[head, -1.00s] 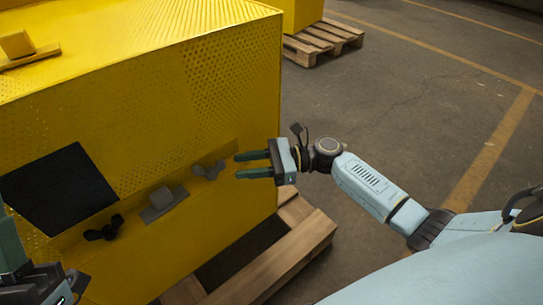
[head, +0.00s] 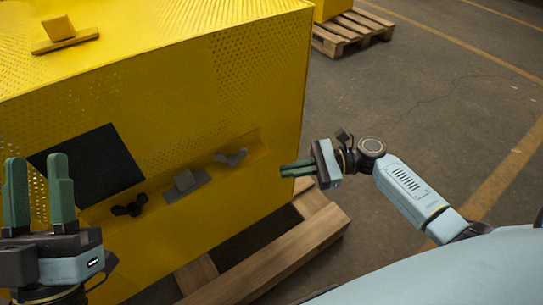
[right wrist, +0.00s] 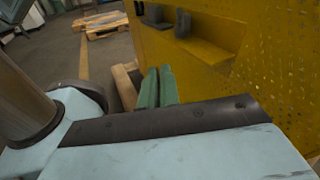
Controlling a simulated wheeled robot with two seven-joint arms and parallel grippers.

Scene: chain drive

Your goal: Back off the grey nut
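The grey nut (head: 231,157), a winged shape, sits on the yellow strip along the side of the yellow housing. My right gripper (head: 283,168) is to the right of the nut, apart from it and pointing toward the housing. Its green fingers lie close together with nothing between them; they also show side by side in the right wrist view (right wrist: 158,80). A grey piece (right wrist: 183,22), likely the nut, stands on the yellow ledge there. My left gripper (head: 40,165) is open and empty at the left edge, fingers up.
A grey block (head: 186,183) and a black winged knob (head: 129,207) share the yellow strip. A black panel (head: 92,165) is above them. A yellow block (head: 60,30) sits on top.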

